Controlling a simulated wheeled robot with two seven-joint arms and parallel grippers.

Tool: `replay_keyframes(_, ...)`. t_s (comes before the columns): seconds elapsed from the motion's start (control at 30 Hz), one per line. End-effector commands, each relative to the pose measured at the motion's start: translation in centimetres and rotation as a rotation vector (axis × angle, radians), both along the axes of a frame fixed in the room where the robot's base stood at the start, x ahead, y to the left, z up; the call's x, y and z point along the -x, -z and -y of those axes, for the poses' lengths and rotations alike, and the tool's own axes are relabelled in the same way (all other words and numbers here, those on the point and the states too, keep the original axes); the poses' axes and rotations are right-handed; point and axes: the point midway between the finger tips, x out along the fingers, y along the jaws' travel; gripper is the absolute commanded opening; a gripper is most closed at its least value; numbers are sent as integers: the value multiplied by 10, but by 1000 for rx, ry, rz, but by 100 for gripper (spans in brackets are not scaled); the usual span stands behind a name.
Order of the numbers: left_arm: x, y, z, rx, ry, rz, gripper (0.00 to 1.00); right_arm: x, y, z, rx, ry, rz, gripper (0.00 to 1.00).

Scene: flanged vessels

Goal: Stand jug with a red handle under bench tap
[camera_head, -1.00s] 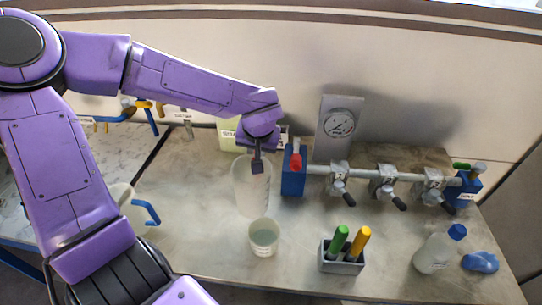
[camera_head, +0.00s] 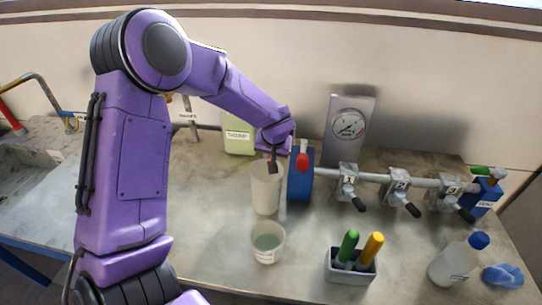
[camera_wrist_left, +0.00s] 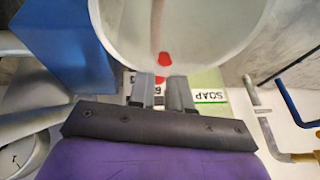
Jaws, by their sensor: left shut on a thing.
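A tall whitish translucent jug (camera_head: 265,195) is upright at the middle of the bench in the head view, left of a blue valve block. My left gripper (camera_head: 272,165) is at its rim. In the left wrist view, the gripper (camera_wrist_left: 160,92) is shut on the red handle (camera_wrist_left: 164,60) against the jug's pale wall (camera_wrist_left: 205,30). Only small red parts of the handle show between the fingers. I cannot tell if the jug's base touches the bench. My right gripper is not in view.
A small beaker with pale liquid (camera_head: 267,243) stands in front of the jug. A blue block (camera_head: 300,178) and a pipe with valves (camera_head: 398,182) are to the right.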

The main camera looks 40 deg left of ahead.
Motion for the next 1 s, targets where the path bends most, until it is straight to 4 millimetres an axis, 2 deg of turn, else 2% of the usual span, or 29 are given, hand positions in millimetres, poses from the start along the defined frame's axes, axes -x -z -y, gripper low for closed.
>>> replay_keyframes(0.17,1,1,0,1,1,-2,0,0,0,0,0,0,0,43)
replay_keyframes(0.2,1,2,0,1,1,-2,21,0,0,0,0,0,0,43)
replay_keyframes(0.27,1,2,0,0,1,-1,41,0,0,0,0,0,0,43)
replay_keyframes(0.3,1,2,0,0,1,-1,44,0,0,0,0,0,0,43)
replay_keyframes(0.63,1,-4,1,1,-2,0,44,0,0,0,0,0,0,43)
replay_keyframes(0.77,8,-28,10,2,0,4,44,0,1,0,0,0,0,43)
replay_keyframes(1.0,24,-84,29,2,0,4,44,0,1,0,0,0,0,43)
